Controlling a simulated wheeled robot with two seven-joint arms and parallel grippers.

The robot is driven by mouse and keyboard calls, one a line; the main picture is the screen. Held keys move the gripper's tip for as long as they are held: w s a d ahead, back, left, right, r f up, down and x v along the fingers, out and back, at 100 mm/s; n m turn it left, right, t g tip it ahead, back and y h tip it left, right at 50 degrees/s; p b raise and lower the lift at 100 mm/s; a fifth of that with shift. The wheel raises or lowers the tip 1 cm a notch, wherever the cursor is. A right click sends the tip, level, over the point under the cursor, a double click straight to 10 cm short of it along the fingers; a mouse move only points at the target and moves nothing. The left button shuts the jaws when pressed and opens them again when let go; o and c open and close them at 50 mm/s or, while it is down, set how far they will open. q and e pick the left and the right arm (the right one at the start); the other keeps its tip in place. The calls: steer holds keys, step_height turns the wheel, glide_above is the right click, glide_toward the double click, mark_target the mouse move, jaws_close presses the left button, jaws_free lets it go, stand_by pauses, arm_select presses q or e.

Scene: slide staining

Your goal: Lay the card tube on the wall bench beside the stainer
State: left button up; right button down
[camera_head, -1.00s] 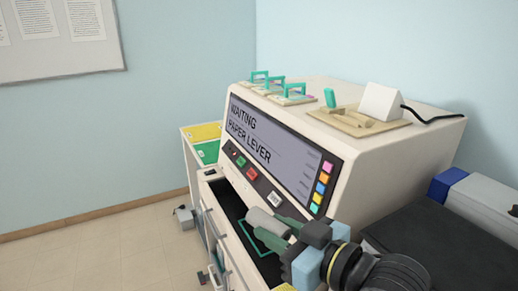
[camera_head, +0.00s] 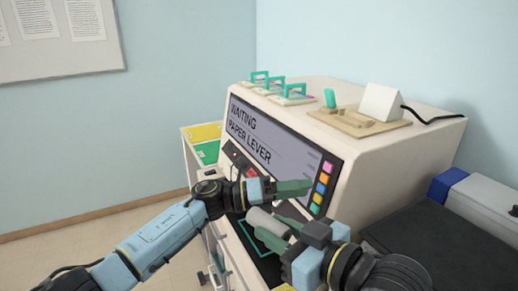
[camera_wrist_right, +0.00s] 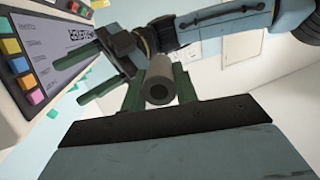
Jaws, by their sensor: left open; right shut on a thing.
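The card tube (camera_head: 262,219) is a pale grey hollow cylinder in front of the stainer (camera_head: 400,155), a big cream machine whose screen reads "WAITING PAPER LEVER". My right gripper (camera_head: 268,230) is shut on the tube. In the right wrist view the tube (camera_wrist_right: 160,78) shows its open end between the green fingers. My left gripper (camera_head: 298,187) is just above and right of the tube in the head view, before the screen. In the right wrist view the left gripper (camera_wrist_right: 88,72) is open and empty, beside the tube. The dark surface (camera_head: 420,225) right of the stainer may be the wall bench.
A grey and blue box (camera_head: 480,200) stands at the back of the dark surface. Several teal-handled items (camera_head: 275,88) and a white wedge (camera_head: 381,102) with a black cable sit on the stainer. A green-outlined dark recess (camera_head: 258,245) lies below the tube.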

arm_select(q)
steer(key=s+d+r+m+g+y, duration=0.2)
steer(key=s+r+m+g+y, duration=0.25)
steer(key=m, duration=0.35)
step_height(320, 180, up, 10)
steer(key=m+t+y, duration=0.5)
steer(key=m+y, duration=0.7)
steer(key=y, duration=0.3)
glide_above(259, 209)
step_height(259, 209, down, 12)
